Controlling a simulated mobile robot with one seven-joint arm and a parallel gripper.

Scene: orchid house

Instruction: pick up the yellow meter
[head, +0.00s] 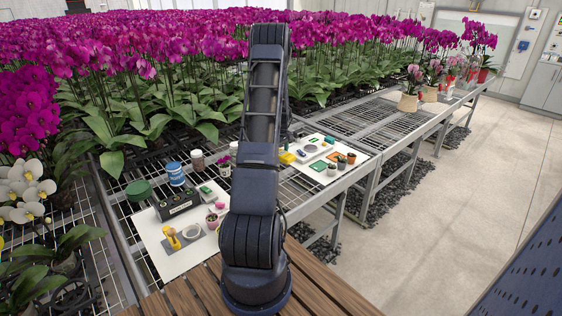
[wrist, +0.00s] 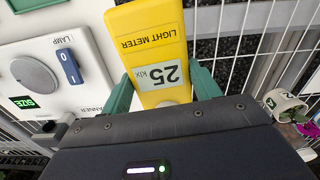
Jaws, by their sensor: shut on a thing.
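The yellow meter (wrist: 155,45) is marked "LIGHT METER" and has a pale display reading 25 klx. In the wrist view it lies between the two green fingers of my gripper (wrist: 163,84), which is shut on it. The lower end of the meter is hidden by the gripper body. In the head view a small yellow patch (head: 287,158) beside my arm appears to be the meter. My arm hides the gripper there. I cannot tell whether the meter touches the surface below.
A white device (wrist: 60,65) with a grey disc and blue lamp switch sits close left of the meter. A small labelled pot (wrist: 283,104) is at right. Metal mesh benches (head: 375,118) hold the trays. Orchids crowd the back. A yellow item (head: 172,238) stands on the left white board (head: 165,262).

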